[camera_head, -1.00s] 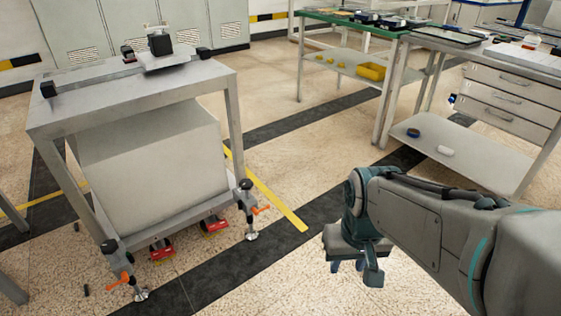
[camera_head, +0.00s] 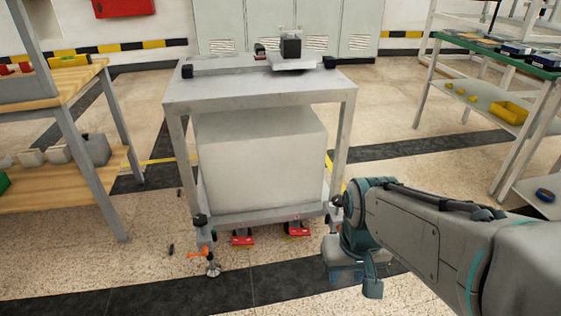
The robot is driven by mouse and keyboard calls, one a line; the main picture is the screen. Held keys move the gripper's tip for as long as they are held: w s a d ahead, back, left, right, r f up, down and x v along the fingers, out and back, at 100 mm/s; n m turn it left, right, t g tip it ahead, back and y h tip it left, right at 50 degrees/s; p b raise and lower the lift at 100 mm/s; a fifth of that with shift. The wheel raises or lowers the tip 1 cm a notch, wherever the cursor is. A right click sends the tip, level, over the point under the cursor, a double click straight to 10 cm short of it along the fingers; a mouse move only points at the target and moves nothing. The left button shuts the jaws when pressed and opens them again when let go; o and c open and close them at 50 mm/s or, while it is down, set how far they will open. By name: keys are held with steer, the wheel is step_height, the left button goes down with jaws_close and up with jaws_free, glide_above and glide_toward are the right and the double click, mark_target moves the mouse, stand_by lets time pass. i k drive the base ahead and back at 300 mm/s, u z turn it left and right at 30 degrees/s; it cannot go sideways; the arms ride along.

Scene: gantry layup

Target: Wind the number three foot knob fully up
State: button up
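A grey metal stand (camera_head: 258,95) with a pale box (camera_head: 260,160) on its lower shelf stands ahead. Its front left foot (camera_head: 213,269) has a black knob (camera_head: 200,220) on top and an orange handle (camera_head: 200,252) lower down. At the front right corner a black knob (camera_head: 338,200) shows, but my arm hides most of that foot. No foot number is readable. My gripper (camera_head: 352,278) points down to the right of the stand, nearer to me. It holds nothing I can see, and its finger gap is unclear.
Two red pieces (camera_head: 243,238) sit on the floor under the stand. A wooden-topped bench (camera_head: 75,80) stands left, and a green-topped table (camera_head: 490,50) stands right. Small dark items (camera_head: 171,249) lie on the floor left of the front left foot. Floor before the stand is clear.

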mark_target(337, 200)
steer(key=u, duration=0.5)
steer(key=i, duration=1.35)
steer(key=z, duration=0.4)
